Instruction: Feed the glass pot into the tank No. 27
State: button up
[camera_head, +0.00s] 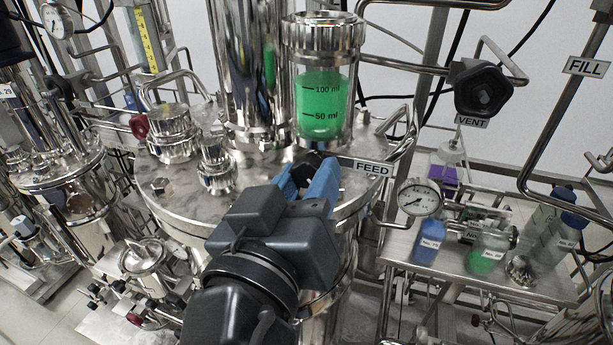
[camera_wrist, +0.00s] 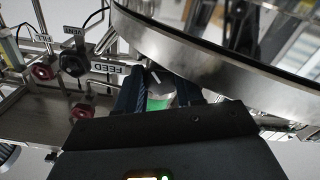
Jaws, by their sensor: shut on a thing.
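The glass pot (camera_head: 323,104) stands upright on the steel tank lid (camera_head: 185,190), under a ribbed steel cap. It holds green liquid to a little above the 100 ml mark. A white FEED label (camera_head: 373,166) sits to the right of its base, and the label also shows in the wrist view (camera_wrist: 107,67). My gripper (camera_head: 311,172) is at the foot of the pot, its blue fingers shut on a dark feed knob (camera_head: 308,161). In the wrist view the knob (camera_wrist: 155,79) is between the fingers, with green behind. I cannot read a No. 27 label.
A black VENT knob (camera_head: 482,88) is at the upper right. A pressure gauge (camera_head: 418,199) stands right of the lid. A steel bench (camera_head: 480,278) holds a blue bottle (camera_head: 428,243) and other bottles. Pipes and fittings crowd the lid's left side.

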jog(key=shift+w, duration=0.1)
jog(key=o, duration=1)
jog(key=shift+o, duration=0.2)
jog(key=shift+f, duration=0.1)
